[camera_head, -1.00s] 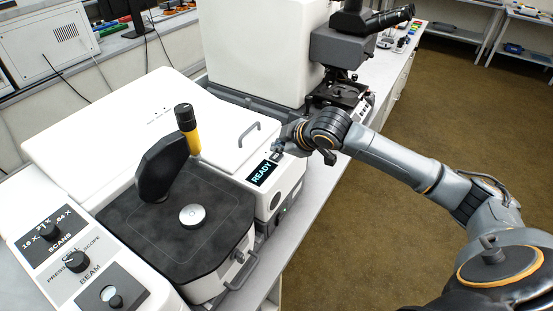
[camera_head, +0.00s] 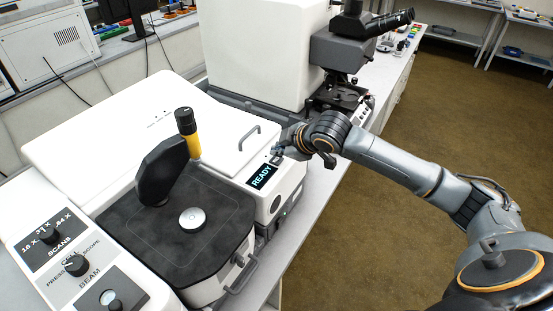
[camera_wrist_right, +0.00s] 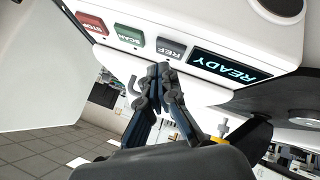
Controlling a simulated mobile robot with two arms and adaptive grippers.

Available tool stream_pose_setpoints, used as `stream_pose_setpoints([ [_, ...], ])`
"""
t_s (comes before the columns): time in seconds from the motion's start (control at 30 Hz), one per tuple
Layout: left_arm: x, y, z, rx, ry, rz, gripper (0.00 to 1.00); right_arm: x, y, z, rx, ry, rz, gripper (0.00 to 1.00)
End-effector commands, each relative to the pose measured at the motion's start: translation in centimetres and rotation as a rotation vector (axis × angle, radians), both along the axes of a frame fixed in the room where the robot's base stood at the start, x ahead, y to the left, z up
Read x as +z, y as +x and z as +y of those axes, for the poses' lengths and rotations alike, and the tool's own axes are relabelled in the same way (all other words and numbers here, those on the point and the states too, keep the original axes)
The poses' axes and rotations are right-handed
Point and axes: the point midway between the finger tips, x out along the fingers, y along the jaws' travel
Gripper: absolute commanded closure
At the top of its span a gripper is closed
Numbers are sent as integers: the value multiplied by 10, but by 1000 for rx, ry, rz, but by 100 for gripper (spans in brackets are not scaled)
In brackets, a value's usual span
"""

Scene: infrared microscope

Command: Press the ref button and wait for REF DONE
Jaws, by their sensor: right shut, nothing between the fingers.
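The grey REF button (camera_wrist_right: 171,48) sits on the white front panel in the right wrist view, between the green SCAN button (camera_wrist_right: 129,35) and the display (camera_wrist_right: 230,65). The display reads READY, and it also shows in the head view (camera_head: 262,177). My right gripper (camera_wrist_right: 162,70) is shut and empty, its fingertips just below the REF button in the picture. I cannot tell whether they touch it. In the head view my right gripper (camera_head: 276,156) is at the panel beside the display. My left gripper is not in view.
A red STOP button (camera_wrist_right: 91,22) lies beyond SCAN. A black sample stage (camera_head: 165,240) with a yellow-banded post (camera_head: 193,146) stands left of the display. The microscope (camera_head: 345,60) stands behind my right gripper. Open floor lies right of the bench.

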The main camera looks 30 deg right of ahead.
Motion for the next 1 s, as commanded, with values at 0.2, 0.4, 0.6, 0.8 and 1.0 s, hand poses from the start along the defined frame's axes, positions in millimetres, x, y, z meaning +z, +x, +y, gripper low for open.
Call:
stream_pose_setpoints([
  [0.2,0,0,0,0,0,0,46,0,0,0,0,0,0,100],
  [0.4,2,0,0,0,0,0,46,-2,0,0,0,0,1,100],
  [0.6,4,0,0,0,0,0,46,-8,0,0,0,0,0,100],
  [0.8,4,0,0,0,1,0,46,-8,0,0,0,0,0,100],
  [1.0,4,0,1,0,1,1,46,-9,0,0,0,0,0,100],
])
